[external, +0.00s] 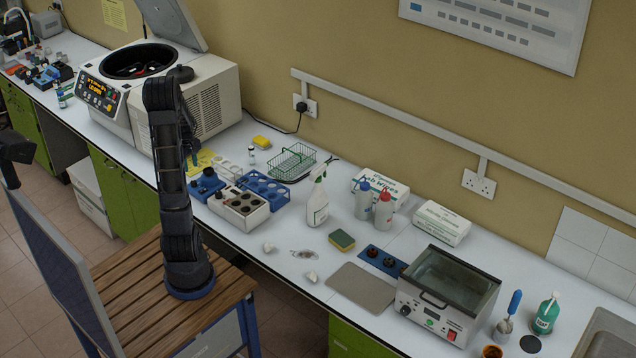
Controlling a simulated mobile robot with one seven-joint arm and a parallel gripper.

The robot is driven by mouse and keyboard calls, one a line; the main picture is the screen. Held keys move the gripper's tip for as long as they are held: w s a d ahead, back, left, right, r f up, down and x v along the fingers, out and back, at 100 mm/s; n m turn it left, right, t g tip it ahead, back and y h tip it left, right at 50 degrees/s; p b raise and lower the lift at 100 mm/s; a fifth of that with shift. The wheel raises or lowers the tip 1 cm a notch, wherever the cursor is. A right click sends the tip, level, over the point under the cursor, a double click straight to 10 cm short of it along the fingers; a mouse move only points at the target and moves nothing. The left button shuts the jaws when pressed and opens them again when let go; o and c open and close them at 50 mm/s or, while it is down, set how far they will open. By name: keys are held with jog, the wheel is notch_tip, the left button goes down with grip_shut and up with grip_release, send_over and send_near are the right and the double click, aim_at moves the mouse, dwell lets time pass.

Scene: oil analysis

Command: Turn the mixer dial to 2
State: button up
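No dial can be clearly identified as the mixer's, and no number is readable. A white block with dark round wells (240,207) stands on the bench near my arm, with a small dark blue unit (206,186) to its left. A blue plate with two black round parts (383,261) lies further right. The water bath (446,295) has a black dial on its front. My black arm rises from the wooden table and folds over at the top.
A centrifuge (212,93) with its lid up stands behind my arm. Blue racks (263,189), a spray bottle (317,203), wash bottles (383,210), a sponge (342,240) and a grey mat (361,288) occupy the bench. A dark panel (62,275) stands left of my base.

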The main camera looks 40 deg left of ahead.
aim_at(193, 181)
notch_tip(193, 181, down, 9)
jog(key=shift+r, duration=0.1)
dwell(0.3)
jog(key=shift+c, duration=0.3)
jog(key=c, duration=0.7)
